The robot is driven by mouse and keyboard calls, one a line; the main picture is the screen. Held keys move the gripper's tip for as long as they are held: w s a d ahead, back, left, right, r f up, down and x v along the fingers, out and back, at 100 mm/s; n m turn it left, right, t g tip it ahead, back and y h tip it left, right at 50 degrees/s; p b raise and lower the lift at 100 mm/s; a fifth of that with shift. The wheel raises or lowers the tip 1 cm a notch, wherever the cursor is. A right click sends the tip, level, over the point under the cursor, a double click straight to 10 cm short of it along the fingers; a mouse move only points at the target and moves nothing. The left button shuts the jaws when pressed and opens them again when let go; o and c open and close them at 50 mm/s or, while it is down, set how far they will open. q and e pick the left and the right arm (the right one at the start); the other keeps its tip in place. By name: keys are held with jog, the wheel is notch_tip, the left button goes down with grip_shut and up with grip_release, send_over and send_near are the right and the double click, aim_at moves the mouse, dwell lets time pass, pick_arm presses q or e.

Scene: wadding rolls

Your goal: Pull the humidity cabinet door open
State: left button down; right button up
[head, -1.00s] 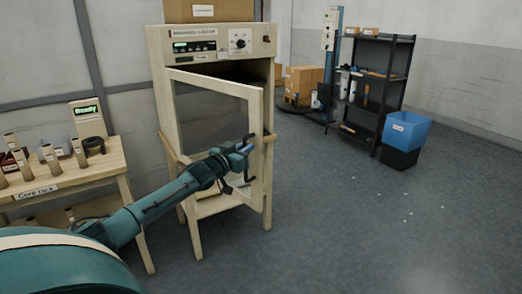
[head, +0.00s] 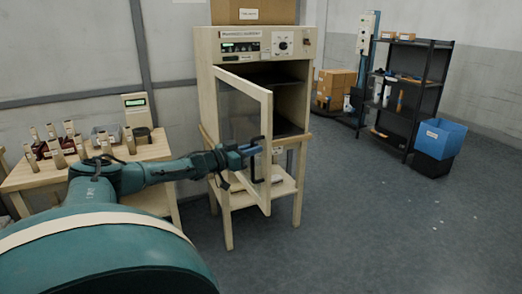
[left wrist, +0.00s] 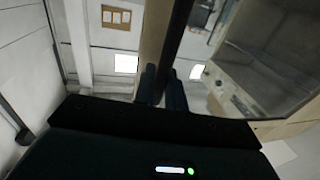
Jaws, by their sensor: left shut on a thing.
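The humidity cabinet (head: 203,95) stands upright in the middle of the head view. Its cream-framed glass door (head: 265,110) is swung well out toward me, and the dark shelves inside show to its right. My left gripper (head: 256,148) reaches in from the left and is shut on the dark door handle (head: 258,180) at the door's free edge. In the left wrist view the fingers (left wrist: 161,88) meet at a dark upright bar, and the door's glass shows at the upper right. My right gripper is not in view.
A wooden table (head: 160,150) with several cores and a small display (head: 135,103) stands left of the cabinet. A box (head: 232,12) sits on top of it. A black shelf rack (head: 412,100) and a blue bin (head: 440,138) stand at right. The floor front right is clear.

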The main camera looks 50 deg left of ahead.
pick_arm(q)
jog(key=shift+a+r, duration=0.15)
jog(key=c, duration=1.6)
grip_release()
jog(key=shift+o, duration=0.2)
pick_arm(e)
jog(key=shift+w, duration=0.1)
pick_arm(q)
jog(key=shift+s, duration=0.1)
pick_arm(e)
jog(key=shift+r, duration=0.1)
